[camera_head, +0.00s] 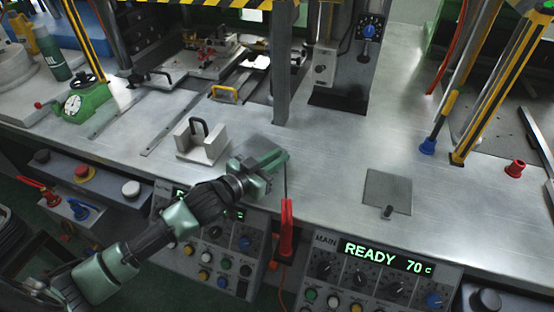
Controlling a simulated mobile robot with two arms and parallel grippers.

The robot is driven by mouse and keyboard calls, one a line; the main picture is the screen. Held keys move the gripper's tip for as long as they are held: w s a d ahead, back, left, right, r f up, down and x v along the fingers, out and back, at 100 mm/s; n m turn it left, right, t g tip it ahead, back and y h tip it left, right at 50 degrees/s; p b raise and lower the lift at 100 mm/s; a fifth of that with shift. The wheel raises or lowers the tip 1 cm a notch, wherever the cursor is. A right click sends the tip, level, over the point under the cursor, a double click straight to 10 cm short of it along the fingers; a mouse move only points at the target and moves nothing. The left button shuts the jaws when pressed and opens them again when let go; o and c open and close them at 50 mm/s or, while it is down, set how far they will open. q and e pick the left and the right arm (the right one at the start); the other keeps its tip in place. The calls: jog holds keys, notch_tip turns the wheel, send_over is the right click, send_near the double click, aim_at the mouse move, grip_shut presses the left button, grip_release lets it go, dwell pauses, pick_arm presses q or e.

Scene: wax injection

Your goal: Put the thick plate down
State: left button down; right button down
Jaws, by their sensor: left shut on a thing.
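My left gripper (264,164), green with a black wrist, is over the steel worktop (330,150) near its front edge. It is shut on the thick plate, which the fingers mostly hide. A darker grey patch (262,143) lies just beyond the fingers; I cannot tell whether it is part of the plate or a shadow. I cannot tell whether the plate touches the worktop. My right gripper is not in view.
A pale block with a black handle (203,142) stands left of the gripper. A red-handled tool (287,228) is at the front edge, close to the fingers. A grey square plate (388,190) lies to the right. A post (283,70) rises behind.

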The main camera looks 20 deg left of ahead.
pick_arm(q)
jog(key=shift+f, duration=0.1)
jog(key=c, duration=1.4)
grip_release()
jog(key=shift+f, duration=0.1)
jog(key=v, duration=1)
jog(key=shift+s+f+b, duration=0.1)
jog(key=shift+s+b, duration=0.15)
jog(key=shift+b, duration=0.1)
jog(key=shift+v, duration=0.85)
jog(key=shift+w, duration=0.1)
